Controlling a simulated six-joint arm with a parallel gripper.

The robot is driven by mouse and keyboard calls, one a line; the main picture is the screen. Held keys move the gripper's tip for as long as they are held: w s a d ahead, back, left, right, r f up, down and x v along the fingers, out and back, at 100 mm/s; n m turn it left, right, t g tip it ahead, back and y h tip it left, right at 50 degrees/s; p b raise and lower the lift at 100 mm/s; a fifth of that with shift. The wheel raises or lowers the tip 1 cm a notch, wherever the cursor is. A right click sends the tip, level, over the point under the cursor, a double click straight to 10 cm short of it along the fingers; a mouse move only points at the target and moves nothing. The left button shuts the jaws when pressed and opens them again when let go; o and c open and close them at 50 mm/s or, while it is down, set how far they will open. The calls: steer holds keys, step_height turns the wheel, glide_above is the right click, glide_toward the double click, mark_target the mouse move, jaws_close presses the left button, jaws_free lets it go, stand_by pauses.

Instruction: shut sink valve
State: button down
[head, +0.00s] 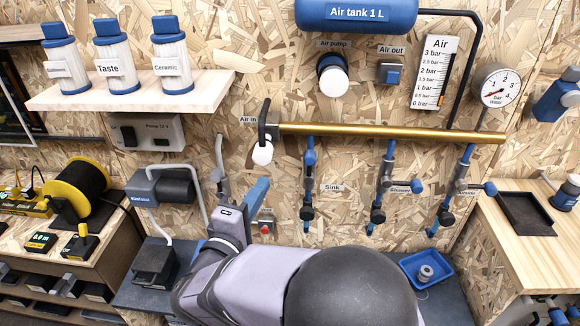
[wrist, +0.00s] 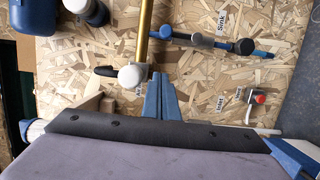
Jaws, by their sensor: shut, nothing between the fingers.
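The sink valve is on the leftmost blue branch pipe (head: 309,185) hanging from the brass manifold, beside the "Sink" label (head: 331,188). This pipe has blue and black fittings; how its handle is set is too small to tell. In the wrist view the sink pipe (wrist: 215,43) runs sideways from the brass pipe, with a black part (wrist: 243,47) near its far end. My gripper (head: 262,185) is shut and empty, left of the sink pipe and apart from it in the head view. In the wrist view my gripper (wrist: 160,78) has its blue fingers together near the white knob (wrist: 132,76).
The brass manifold (head: 400,131) crosses above. A red-knobbed inlet valve (head: 266,226) sits below my gripper. Two more blue branch pipes (head: 382,185) (head: 455,190) hang to the right. A blue tray (head: 426,270) stands at the lower right.

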mark_target(309, 169)
steer(key=shift+w, duration=0.15)
steer(key=w+d+p, duration=0.6)
steer(key=w, duration=0.3)
steer(key=shift+w+d+p, duration=0.2)
steer(key=shift+d+p, duration=0.05)
steer(key=shift+p, duration=0.05)
